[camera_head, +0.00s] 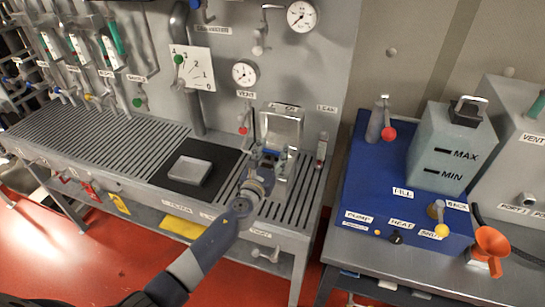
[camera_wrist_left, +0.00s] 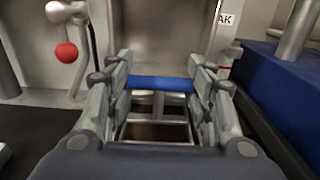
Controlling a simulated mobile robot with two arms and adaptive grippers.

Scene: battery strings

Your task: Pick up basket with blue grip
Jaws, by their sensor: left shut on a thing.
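The basket (camera_wrist_left: 155,131) shows in the left wrist view as a thin metal frame with a blue grip (camera_wrist_left: 160,84) across its top. My left gripper (camera_wrist_left: 161,75) is shut on the blue grip, with a finger at each end of the bar. In the head view my left gripper (camera_head: 271,156) is over the right end of the slatted bench and hides most of the basket. A bit of blue shows between the fingers there. I cannot tell whether the basket touches the bench. My right gripper is not in view.
The slatted bench (camera_head: 95,138) bears a black mat with a grey tray (camera_head: 190,171), left of the gripper. A red-knobbed valve (camera_wrist_left: 67,53) hangs close by on the left. A blue unit (camera_head: 365,190) with a MAX/MIN tank (camera_head: 450,145) stands on the right.

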